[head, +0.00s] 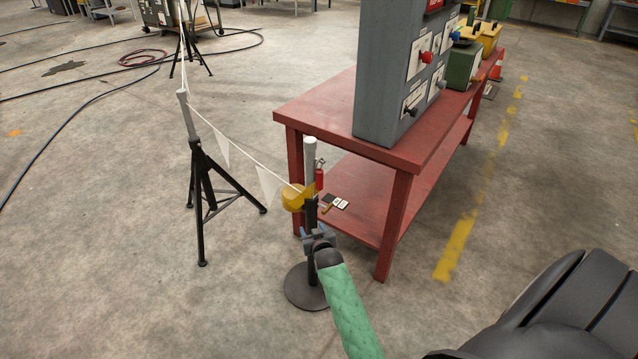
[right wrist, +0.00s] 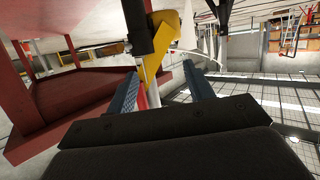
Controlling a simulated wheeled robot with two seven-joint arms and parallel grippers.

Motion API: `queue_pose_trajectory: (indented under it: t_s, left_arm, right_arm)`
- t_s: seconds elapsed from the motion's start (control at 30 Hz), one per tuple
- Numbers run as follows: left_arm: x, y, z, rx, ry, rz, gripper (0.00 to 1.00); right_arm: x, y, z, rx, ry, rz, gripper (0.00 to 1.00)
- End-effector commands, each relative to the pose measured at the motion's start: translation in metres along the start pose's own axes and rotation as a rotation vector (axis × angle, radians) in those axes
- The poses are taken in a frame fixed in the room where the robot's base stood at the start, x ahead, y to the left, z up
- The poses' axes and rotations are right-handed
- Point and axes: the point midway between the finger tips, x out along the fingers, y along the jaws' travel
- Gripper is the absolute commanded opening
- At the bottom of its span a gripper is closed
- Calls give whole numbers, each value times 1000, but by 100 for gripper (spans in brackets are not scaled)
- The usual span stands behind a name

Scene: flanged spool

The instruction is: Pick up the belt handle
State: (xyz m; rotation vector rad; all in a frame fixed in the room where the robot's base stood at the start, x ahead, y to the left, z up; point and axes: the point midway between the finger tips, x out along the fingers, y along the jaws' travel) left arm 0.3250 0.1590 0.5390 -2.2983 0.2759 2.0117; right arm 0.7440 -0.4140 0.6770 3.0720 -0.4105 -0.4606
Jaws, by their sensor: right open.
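A round yellow spool (head: 292,198) sits beside the upright post (head: 310,160), with a flat yellow piece (head: 308,194) against the post; I cannot tell for sure which part is the belt handle. A white cord with pennants (head: 222,148) runs to it from the left. My right gripper (head: 318,236) is just below the yellow parts, close to the post. In the right wrist view its blue fingers (right wrist: 160,88) are apart, with the yellow piece (right wrist: 182,72) and the pale post beyond and between them. Nothing is visibly gripped. My left gripper is not in view.
A red table (head: 420,150) with a grey control cabinet (head: 395,85) stands just right of the post. The post has a round dark base (head: 304,292). A black tripod (head: 203,200) holds the cord's other part at left. The floor at front left is clear.

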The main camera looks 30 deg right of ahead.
Motion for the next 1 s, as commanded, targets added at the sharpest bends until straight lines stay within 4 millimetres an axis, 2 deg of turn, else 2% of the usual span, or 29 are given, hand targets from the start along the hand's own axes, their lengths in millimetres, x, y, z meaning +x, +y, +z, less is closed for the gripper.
queue_pose_trajectory:
  t_s: [0.03,0.1,0.2,0.3,0.43,0.77,1.0]
  left_arm:
    - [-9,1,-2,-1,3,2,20]
    - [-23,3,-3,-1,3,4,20]
    - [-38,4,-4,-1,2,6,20]
    - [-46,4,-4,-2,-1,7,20]
    - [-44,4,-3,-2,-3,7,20]
    - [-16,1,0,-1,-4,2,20]
    - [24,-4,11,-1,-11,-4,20]
  right_arm:
    - [11,14,-29,18,69,29,52]
    - [19,30,-62,36,148,62,52]
    - [24,48,-96,52,230,99,52]
    - [25,59,-115,61,275,120,52]
    - [32,64,-126,64,293,128,52]
    - [54,68,-131,64,290,127,52]
    - [72,73,-136,64,290,127,52]
